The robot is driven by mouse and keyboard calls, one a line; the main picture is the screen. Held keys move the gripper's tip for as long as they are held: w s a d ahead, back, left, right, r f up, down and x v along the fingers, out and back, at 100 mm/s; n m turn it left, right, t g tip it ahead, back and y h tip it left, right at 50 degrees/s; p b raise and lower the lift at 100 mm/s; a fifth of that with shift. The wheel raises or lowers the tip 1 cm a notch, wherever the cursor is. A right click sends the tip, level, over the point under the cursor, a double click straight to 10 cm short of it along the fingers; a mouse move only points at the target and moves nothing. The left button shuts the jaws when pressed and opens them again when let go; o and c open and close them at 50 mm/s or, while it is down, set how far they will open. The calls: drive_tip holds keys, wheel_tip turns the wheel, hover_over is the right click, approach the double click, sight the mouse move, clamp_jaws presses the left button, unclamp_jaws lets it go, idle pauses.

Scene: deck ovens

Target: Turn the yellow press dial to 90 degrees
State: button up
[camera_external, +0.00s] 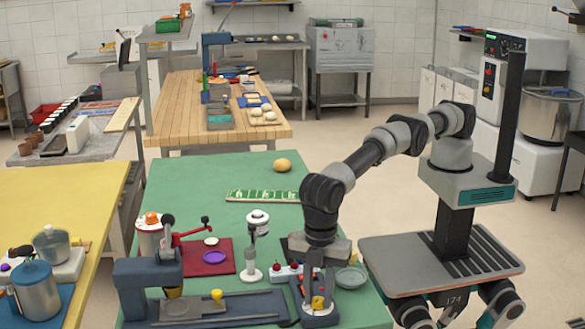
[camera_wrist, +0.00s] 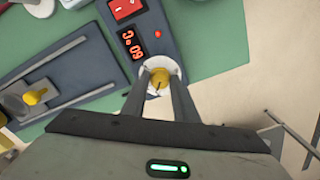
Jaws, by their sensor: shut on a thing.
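The yellow press dial (camera_wrist: 159,77) sits on a pale round plate at the end of a dark blue-grey control panel (camera_wrist: 168,45). It also shows in the external view (camera_external: 317,302), low between my fingers. My gripper (camera_wrist: 160,88) points down over the panel, with one finger on each side of the dial, shut on it. A dark pointer line shows on the dial. A red-lit display (camera_wrist: 131,44) on the panel shows digits, turned in the picture and not surely readable. The gripper also shows in the external view (camera_external: 318,285).
A red switch (camera_wrist: 125,8) and a small red light (camera_wrist: 158,34) are on the panel. A grey press base (camera_external: 220,308) with another yellow knob (camera_external: 217,296) stands to the left. The green table (camera_external: 200,175) is clearer farther back.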

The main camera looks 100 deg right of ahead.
drive_tip(key=m, duration=0.7)
drive_tip(key=shift+r, duration=0.1)
drive_tip(key=m, duration=0.6)
drive_tip(key=shift+m, duration=0.3)
drive_tip(key=m, duration=0.4)
drive_tip(key=shift+m, duration=2.1)
drive_tip(key=o, duration=1.1)
drive_tip(key=shift+c, duration=0.2)
